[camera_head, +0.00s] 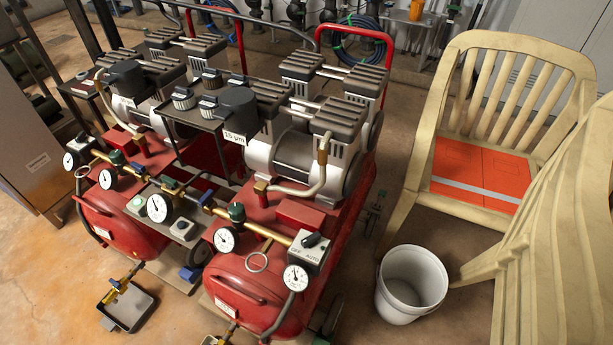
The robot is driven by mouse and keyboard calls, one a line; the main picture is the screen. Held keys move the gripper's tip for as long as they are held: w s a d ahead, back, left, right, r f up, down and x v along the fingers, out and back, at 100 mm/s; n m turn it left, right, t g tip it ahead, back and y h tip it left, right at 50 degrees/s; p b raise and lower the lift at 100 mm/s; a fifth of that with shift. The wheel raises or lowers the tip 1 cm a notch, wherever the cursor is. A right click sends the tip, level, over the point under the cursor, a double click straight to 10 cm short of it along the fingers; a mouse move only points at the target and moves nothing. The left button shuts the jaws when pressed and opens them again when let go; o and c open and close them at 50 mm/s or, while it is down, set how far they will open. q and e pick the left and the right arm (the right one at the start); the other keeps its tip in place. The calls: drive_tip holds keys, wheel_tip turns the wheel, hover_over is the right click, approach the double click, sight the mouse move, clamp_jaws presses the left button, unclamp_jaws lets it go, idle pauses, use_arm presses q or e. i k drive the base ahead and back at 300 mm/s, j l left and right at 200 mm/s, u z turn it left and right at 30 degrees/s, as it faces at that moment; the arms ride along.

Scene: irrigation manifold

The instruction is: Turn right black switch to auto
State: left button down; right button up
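The right black switch (311,240) is a small black knob on top of a grey box (308,253) with OFF and AUTO marked on its front side. The box sits at the front of the right red compressor (262,275), beside a brass pipe and above a white gauge (295,277). The knob's handle looks slanted, but it is too small to tell which mark it points to. Neither of my grippers is in view.
A second red compressor (125,220) stands to the left with gauges and brass fittings. A white bucket (411,285) stands on the floor right of the right compressor. Cream plastic chairs (555,200) fill the right side. A small tray (126,310) lies at front left.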

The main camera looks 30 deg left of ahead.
sight(309, 240)
drive_tip(key=u, duration=0.9)
